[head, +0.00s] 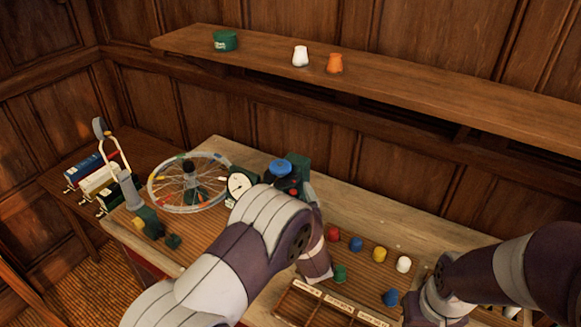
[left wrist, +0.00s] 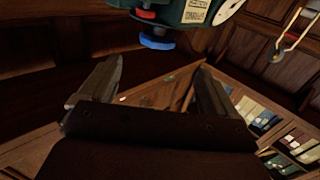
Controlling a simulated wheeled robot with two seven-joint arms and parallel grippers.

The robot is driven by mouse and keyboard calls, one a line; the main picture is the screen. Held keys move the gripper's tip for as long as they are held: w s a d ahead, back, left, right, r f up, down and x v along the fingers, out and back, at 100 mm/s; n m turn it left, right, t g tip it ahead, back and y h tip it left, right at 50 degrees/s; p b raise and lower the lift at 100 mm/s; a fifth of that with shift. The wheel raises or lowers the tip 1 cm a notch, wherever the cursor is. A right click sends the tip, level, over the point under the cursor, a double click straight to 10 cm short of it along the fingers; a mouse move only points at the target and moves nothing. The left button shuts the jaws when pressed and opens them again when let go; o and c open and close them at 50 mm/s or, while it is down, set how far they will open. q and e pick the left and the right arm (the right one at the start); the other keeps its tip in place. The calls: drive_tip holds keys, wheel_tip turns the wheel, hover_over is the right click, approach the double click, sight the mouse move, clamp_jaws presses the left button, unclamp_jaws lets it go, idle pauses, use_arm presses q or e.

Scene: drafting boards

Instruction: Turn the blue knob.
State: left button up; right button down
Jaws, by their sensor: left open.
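The blue knob (head: 281,166) is a round blue cap on a dark green device (head: 298,167) towards the back of the bench, with a red part just beneath it. In the left wrist view the blue knob (left wrist: 157,42) is at the top, next to the red part (left wrist: 146,14). My left gripper (left wrist: 160,65) is open, its two fingers apart and nothing between them; the knob shows just beyond the fingertips, apparently not touched. In the head view my left arm mostly hides this gripper. My right arm is at the lower right; its gripper is out of view.
A white dial gauge (head: 239,186) and a spoked wheel (head: 190,182) stand left of the device. Several coloured pieces, including a red one (head: 332,234), lie in front right, near a compartment tray (head: 330,301). A shelf (head: 420,88) runs along the wall above.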

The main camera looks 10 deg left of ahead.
sight(279, 164)
use_arm(q)
drive_tip(key=p+x, duration=0.1)
drive_tip(key=x, duration=0.1)
drive_tip(key=p+x, duration=0.1)
drive_tip(key=x, duration=0.2)
drive_tip(key=p+x, duration=0.1)
drive_tip(key=x, duration=0.1)
drive_tip(key=shift+w+d+r, duration=0.2)
drive_tip(key=shift+w+r, duration=0.2)
drive_tip(key=x, duration=0.1)
drive_tip(key=p+x, duration=0.1)
drive_tip(key=x, duration=0.2)
drive_tip(key=shift+a+f, duration=0.3)
drive_tip(key=shift+f, duration=0.05)
drive_tip(key=shift+d, duration=0.3)
drive_tip(key=shift+a, duration=0.1)
drive_tip(key=c, duration=1)
